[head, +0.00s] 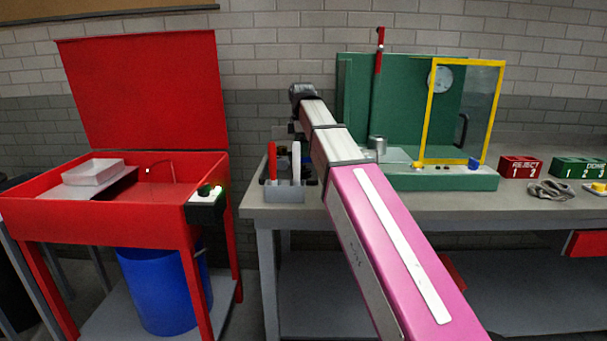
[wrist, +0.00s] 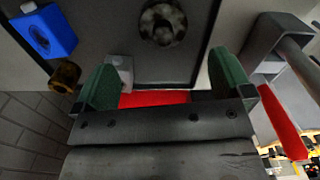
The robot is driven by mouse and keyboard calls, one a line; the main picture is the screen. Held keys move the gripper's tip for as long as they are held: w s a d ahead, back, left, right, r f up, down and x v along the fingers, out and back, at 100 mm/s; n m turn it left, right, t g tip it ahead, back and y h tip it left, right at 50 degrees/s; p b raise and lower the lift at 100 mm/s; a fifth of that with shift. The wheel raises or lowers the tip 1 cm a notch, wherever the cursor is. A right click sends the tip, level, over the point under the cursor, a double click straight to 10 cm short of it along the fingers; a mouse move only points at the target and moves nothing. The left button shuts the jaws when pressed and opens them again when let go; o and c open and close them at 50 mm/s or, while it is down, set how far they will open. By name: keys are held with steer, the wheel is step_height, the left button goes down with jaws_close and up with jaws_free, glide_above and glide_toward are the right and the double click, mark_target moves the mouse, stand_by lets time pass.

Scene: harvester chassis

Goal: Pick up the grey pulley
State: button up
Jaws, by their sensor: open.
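My gripper (wrist: 164,64) shows in the wrist view with its two green fingers apart and nothing clearly held between them. A round, mottled dark-grey part with a darker centre (wrist: 162,22) lies on a dark tray beyond the fingertips; it may be the grey pulley, but I cannot be sure. A small grey block (wrist: 120,72) is beside the left finger, and a red part (wrist: 154,99) shows between the fingers, near the palm. In the head view my arm reaches to the bench's left end; my gripper is not clearly visible there, and I cannot make out the pulley.
In the wrist view a blue block (wrist: 46,30) and a bronze ring (wrist: 64,75) are at left. A grey caddy (head: 285,191) with red and white handles stands at the bench's left end. The green machine (head: 400,110) stands behind my arm. A red washing station (head: 100,215) is left.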

mark_target(302, 170)
step_height(302, 170, down, 3)
steer(key=shift+f, duration=0.15)
steer(key=shift+s+d+f, duration=0.1)
steer(key=shift+f, duration=1.2)
steer(key=shift+s+f, duration=0.1)
steer(key=shift+f, duration=1.2)
steer(key=c, duration=1.3)
steer(key=shift+r, duration=0.15)
